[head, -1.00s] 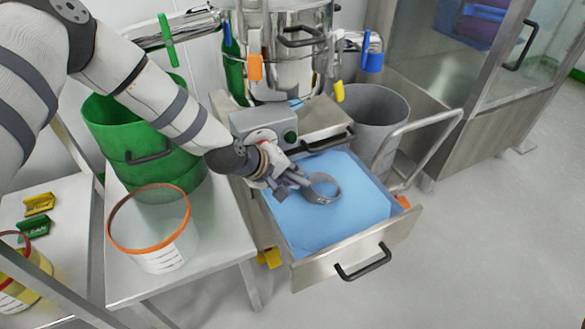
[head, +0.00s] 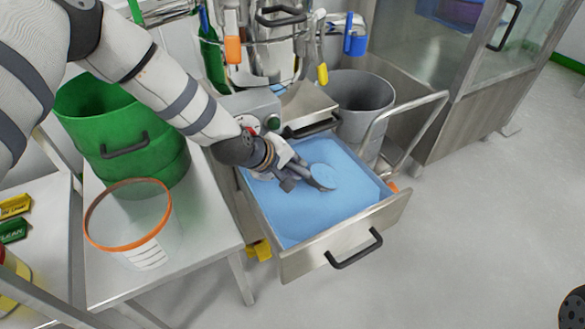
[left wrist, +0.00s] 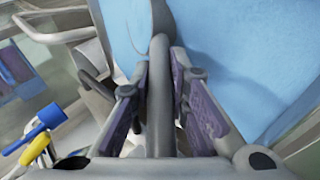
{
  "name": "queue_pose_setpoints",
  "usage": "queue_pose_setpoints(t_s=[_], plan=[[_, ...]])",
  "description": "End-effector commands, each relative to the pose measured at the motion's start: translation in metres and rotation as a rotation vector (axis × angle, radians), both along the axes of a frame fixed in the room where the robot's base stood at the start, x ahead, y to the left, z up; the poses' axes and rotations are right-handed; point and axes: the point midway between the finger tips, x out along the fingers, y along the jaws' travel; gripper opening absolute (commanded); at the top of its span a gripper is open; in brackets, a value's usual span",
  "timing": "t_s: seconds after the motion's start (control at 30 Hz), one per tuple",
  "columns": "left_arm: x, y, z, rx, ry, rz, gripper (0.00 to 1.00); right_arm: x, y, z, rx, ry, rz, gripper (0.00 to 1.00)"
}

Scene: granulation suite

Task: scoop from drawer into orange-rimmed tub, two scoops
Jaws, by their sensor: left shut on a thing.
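The open steel drawer (head: 330,246) holds a bed of light blue powder (head: 345,203); the powder also fills much of the left wrist view (left wrist: 240,45). My left gripper (head: 296,176) is over the drawer, shut on the handle of a grey scoop (head: 321,178). The scoop's bowl holds blue powder. In the left wrist view the scoop handle (left wrist: 160,100) runs between the fingers. The clear tub with an orange rim (head: 133,245) stands on the steel table left of the drawer. I cannot see into its bottom clearly.
A green bin (head: 130,135) stands behind the tub on the table (head: 205,245). A grey bin (head: 368,105) and a bent rail (head: 425,102) are right of the drawer. Blue and yellow hanging tools are behind. Floor at the right is mostly clear.

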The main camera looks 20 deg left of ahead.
Motion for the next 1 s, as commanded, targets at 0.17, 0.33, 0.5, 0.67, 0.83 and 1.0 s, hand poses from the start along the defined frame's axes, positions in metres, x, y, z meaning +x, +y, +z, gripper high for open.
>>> queue_pose_setpoints(t_s=[0.17, 0.33, 0.5, 0.67, 0.83, 1.0], plan=[[-0.002, 0.005, 0.019, -0.013, -0.011, 0.003, 0.0, 0.006, 0.0, 0.011, -0.001, -0.018, 0.0, 1.0], [-0.005, 0.008, 0.033, -0.047, -0.034, 0.002, 0.0, 0.008, 0.0, 0.015, 0.0, -0.025, 0.0, 1.0], [-0.008, 0.012, 0.047, -0.081, -0.057, 0.002, 0.0, 0.01, 0.0, 0.019, 0.0, -0.032, 0.0, 1.0], [-0.011, 0.016, 0.057, -0.126, -0.085, 0.003, 0.0, 0.009, 0.0, 0.018, 0.0, -0.029, 0.0, 1.0], [-0.016, 0.022, 0.065, -0.208, -0.14, 0.004, 0.0, 0.003, 0.0, 0.006, 0.0, -0.01, 0.0, 1.0], [-0.017, 0.024, 0.075, -0.252, -0.175, 0.001, 0.0, 0.0, 0.0, 0.001, 0.0, -0.001, 0.0, 1.0]])
